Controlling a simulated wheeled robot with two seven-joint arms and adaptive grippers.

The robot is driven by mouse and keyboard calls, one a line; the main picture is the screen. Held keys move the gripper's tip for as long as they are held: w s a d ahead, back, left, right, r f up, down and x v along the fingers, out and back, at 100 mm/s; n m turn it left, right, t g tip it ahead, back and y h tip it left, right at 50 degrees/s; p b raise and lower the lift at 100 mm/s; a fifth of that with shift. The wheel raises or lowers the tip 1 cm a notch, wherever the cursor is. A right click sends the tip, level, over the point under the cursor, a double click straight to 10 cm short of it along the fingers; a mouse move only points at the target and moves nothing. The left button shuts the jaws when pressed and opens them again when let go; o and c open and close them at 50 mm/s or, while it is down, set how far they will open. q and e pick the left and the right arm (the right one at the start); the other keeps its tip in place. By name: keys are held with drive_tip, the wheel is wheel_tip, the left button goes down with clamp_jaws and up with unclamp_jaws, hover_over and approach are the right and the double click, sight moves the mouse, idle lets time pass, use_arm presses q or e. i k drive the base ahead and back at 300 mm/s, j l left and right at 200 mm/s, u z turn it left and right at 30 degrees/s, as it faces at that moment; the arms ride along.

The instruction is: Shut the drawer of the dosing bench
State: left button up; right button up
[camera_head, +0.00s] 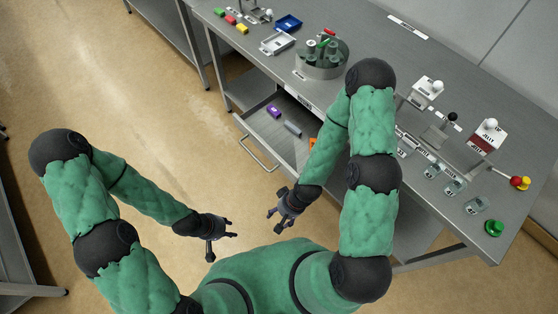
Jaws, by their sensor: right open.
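The drawer (262,125) of the dosing bench (360,35) is pulled out from under the grey worktop. Its bar handle (259,154) faces the floor on the left. My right arm hides the drawer's right part. My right gripper (277,217) is open and empty, below the handle in the picture and apart from it. My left gripper (224,242) has its fingers apart and is empty, further left over the floor.
On the bench stand a round metal holder (322,60) with bottles, a blue tray (288,24), a white tray (278,43), small dosing devices (427,90) and several glass containers (475,205). Another metal table (165,30) stands at the upper left. The floor before the drawer is clear.

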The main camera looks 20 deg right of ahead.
sight(288, 152)
drive_tip(key=k+l+z, duration=0.15)
drive_tip(key=k+l, duration=0.15)
drive_tip(key=i, duration=0.4)
drive_tip(key=i+j+z, duration=0.15)
drive_tip(key=z, duration=0.2)
drive_tip(key=i+j+z, duration=0.1)
drive_tip(key=z, duration=0.3)
drive_tip(key=j, duration=0.1)
